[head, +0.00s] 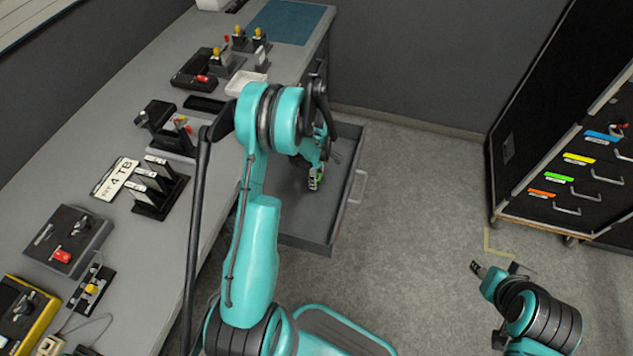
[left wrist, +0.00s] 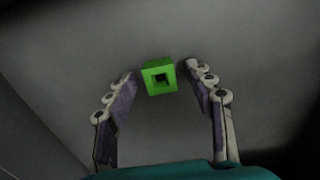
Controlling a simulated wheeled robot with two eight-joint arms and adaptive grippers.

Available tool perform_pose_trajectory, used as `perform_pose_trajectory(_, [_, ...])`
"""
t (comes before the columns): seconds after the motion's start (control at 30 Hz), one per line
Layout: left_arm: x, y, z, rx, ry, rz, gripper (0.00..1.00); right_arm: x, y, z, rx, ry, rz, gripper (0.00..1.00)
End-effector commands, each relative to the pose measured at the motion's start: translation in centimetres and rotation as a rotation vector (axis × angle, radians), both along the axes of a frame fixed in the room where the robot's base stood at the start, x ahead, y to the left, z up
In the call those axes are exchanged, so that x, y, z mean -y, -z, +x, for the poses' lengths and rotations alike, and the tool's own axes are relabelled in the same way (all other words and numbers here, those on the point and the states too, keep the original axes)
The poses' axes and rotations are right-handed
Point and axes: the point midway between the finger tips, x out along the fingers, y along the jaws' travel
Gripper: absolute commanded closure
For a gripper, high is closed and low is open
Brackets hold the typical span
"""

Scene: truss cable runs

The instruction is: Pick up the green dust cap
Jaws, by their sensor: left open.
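The green dust cap (left wrist: 159,77) is a small bright green block with a square hole in its face. In the left wrist view it sits on a grey surface, centred between the fingertips of my left gripper (left wrist: 160,78). The fingers are spread, one on each side, with a gap to the cap on both sides. In the head view my left gripper (head: 316,180) reaches down into the open drawer (head: 300,229), and the cap is mostly hidden by it. My right gripper (head: 480,269) is over the floor at the lower right, away from the drawer; its jaws are too small to judge.
The drawer walls surround my left gripper. The long grey workbench (head: 130,225) on the left carries several devices, a white tray (head: 246,83) and a "4 TB" label plate (head: 117,178). A dark drawer cabinet (head: 560,170) stands on the right. The floor (head: 420,190) between is clear.

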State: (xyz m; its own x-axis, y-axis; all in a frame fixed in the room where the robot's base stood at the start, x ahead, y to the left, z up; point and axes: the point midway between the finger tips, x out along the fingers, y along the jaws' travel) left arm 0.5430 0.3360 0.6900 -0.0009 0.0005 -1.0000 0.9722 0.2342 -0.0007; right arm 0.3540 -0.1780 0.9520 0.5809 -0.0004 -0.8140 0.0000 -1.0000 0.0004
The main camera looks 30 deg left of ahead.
Motion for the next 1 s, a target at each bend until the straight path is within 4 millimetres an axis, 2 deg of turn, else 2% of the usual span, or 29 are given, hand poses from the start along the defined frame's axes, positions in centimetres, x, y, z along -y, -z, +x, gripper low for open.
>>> perform_pose_trajectory(0.17, [0.0, -0.1, 0.0, 0.0, 0.0, 0.0, 0.47, 0.0, -0.1, 0.0, 0.0, 0.0, 0.0, 0.6])
perform_pose_trajectory(0.3, [0.0, -0.1, 0.0, 0.0, 0.0, 0.0, 0.78, 0.0, -0.1, 0.0, 0.0, 0.0, 0.0, 0.6])
perform_pose_trajectory(0.33, [0.0, -0.1, 0.0, 0.0, 0.0, 0.0, 0.83, 0.0, -0.1, 0.0, 0.0, 0.0, 0.0, 0.6])
perform_pose_trajectory(0.73, [0.0, -0.6, 0.0, 0.0, 0.0, 0.0, 0.83, 0.0, -0.3, 0.0, 0.0, 0.0, 0.0, 0.6])
perform_pose_trajectory(0.87, [0.0, -2.6, 0.0, 0.0, 0.0, 0.0, 0.83, 0.0, -1.3, 0.0, 0.0, 0.0, 0.0, 0.6])
perform_pose_trajectory(1.0, [0.0, -5.8, 0.0, 0.0, 0.0, 0.0, 0.83, 0.0, -2.7, 0.0, 0.0, 0.0, 0.0, 0.6])
